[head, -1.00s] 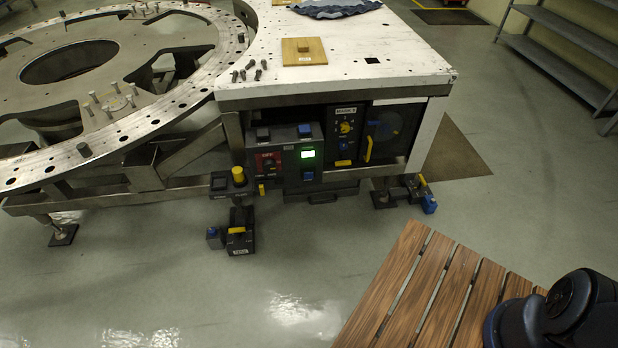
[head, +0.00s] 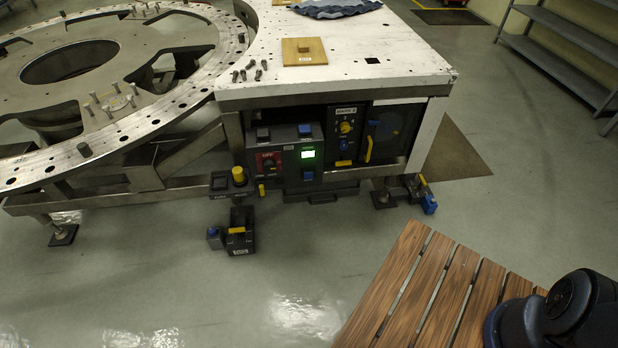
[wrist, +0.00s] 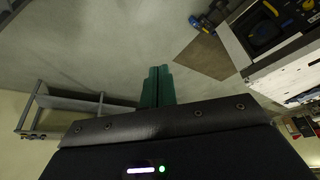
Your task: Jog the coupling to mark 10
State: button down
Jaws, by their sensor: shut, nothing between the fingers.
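In the head view a large round metal turret plate (head: 205,103) with holes along its rim fills the upper left. Several pins stand on it; I cannot tell which part is the coupling, and no mark 10 is readable.
The white table (head: 400,62) holds a wooden block plate (head: 304,52), loose bolts (head: 250,70) and a blue cloth (head: 335,8). A yellow-topped pedal unit (head: 239,230) stands on the floor. A slatted wooden surface (head: 440,290) is at lower right, grey shelves (head: 560,60) at upper right.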

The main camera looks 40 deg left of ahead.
jog(key=w+a+f+g+h, duration=0.1)
jog(key=w+a+f, duration=0.2)
jog(key=w+a, duration=0.55)
jog(key=w+a+f+g, duration=0.2)
jog(key=w+a+f, duration=0.3)
jog(key=w, duration=0.7)
jog(key=w+a+f+t+h, duration=0.1)
jog(key=w+a+f+h, duration=0.15)
jog(key=a+f, duration=0.75)
jog(key=w+a+f+h, duration=0.1)
jog(key=w+a+f, duration=0.3)
jog(key=a, duration=0.9)
jog(key=s+a+f+n+t+h, duration=0.1)
jog(key=s+a+f+t, duration=0.3)
jog(key=a+f, duration=0.7)
jog(key=s+a+f+t, duration=0.2)
jog(key=s+a+f, duration=0.4)
jog(key=a+f, duration=0.55)
jog(key=s+a+f+n+t+y, duration=0.2)
jog(key=s+a+f+t+y, duration=0.1)
jog(key=s+a+f, duration=0.4)
jog(key=s+a+f+n+t+y, duration=0.2)
jog(key=s+a+f, duration=0.6)
jog(key=s+f, duration=0.4)
jog(key=shift+s+f+n+t+y, duration=0.2)
jog(key=shift+s+n+t+y, duration=0.2)
jog(key=shift+s+t+y, duration=0.25)
jog(key=shift+s, duration=0.1)
